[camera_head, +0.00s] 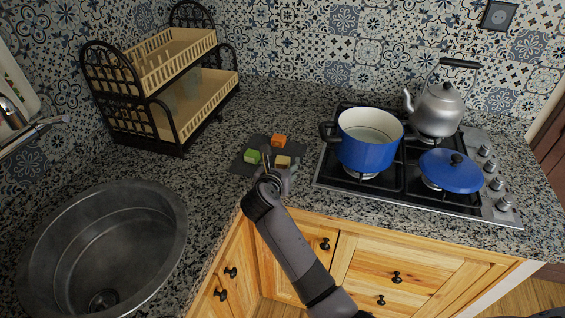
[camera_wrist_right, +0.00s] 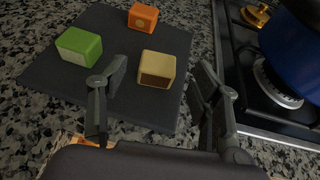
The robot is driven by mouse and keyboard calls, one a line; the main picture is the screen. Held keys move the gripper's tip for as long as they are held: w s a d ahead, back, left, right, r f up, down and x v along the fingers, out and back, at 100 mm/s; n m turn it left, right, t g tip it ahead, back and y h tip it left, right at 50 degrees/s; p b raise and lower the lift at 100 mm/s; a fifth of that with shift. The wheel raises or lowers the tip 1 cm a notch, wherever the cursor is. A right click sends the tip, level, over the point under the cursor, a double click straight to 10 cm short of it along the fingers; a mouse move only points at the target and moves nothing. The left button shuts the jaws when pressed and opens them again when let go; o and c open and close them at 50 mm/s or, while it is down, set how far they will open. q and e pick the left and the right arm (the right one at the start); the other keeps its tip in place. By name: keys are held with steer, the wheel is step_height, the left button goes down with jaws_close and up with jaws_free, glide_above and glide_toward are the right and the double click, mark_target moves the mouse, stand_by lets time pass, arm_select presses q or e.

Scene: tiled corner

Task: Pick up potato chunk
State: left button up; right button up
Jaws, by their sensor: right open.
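The potato chunk, taken to be the pale yellow block with a brownish face (camera_wrist_right: 157,69), lies on the dark cutting board (camera_wrist_right: 190,42). In the head view the pale block (camera_head: 283,162) is partly hidden by my gripper. A green block (camera_wrist_right: 79,47) and an orange block (camera_wrist_right: 143,16) lie on the same board. My right gripper (camera_wrist_right: 150,90) is open, its fingers apart on either side of the pale block's near side in the wrist view, with nothing held. The left gripper is not in view.
A blue pot (camera_head: 366,150), a blue lid (camera_head: 451,172) and a kettle (camera_head: 438,108) stand on the stove (camera_head: 400,188) to the right. A sink (camera_head: 104,245) is at the left, a dish rack (camera_head: 150,105) behind it.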

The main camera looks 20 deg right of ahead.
mark_target(282, 160)
steer(key=x, duration=0.4)
steer(key=shift+w, duration=0.3)
steer(key=shift+c, duration=0.5)
steer(key=shift+s, duration=0.15)
steer(key=c, duration=0.4)
steer(key=shift+f, duration=0.1)
steer(key=c, duration=0.7)
